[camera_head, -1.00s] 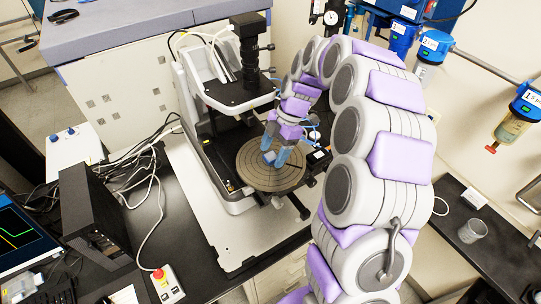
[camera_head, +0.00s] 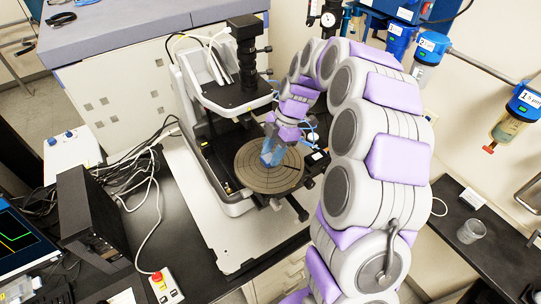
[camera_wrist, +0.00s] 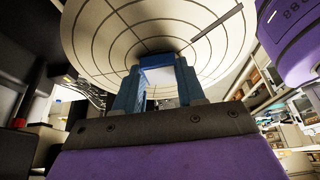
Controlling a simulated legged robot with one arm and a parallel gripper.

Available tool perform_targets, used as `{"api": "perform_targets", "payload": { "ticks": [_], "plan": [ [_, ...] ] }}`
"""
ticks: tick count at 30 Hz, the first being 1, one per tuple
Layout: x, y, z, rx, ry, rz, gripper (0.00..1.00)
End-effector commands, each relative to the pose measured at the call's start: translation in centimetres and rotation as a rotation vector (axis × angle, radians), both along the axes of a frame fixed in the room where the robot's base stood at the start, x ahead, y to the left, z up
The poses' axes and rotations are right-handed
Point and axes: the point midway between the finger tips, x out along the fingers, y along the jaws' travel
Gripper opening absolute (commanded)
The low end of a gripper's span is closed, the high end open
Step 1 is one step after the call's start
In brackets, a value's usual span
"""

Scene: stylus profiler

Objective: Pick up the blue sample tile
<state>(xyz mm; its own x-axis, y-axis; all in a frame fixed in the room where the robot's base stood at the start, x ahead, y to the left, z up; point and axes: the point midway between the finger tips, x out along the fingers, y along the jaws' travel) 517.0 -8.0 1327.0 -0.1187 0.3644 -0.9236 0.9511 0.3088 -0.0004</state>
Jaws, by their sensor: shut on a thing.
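The round, grooved stage (camera_head: 290,178) sits on the profiler's base, and it fills the top of the wrist view (camera_wrist: 225,40). My gripper (camera_head: 269,160) reaches down over the middle of the stage. Its two blue fingers are close together and shut on the blue sample tile. In the head view the fingers mostly hide the tile. I cannot tell whether it touches the stage.
The profiler's black column and head (camera_head: 245,60) stand just behind and left of the gripper. A black computer case (camera_head: 90,215), cables and an emergency stop box (camera_head: 164,286) lie at left. Blue-topped filters (camera_head: 525,105) hang on the right wall.

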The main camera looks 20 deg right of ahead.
Motion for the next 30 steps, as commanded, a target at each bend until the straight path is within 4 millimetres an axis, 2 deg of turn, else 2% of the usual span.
{"api": "perform_targets", "payload": {
  "ticks": [5,16,26,30],
  "plan": [
    [0.0,0.0,0.5,-0.001,0.0,0.0,0.1],
    [-0.1,0.0,3.6,-0.001,-0.004,-0.002,0.1],
    [-3.6,-0.8,3.9,0.001,-0.001,0.0,0.1],
    [-5.7,-1.4,4.0,0.003,-0.002,0.0,0.1]
  ]
}}
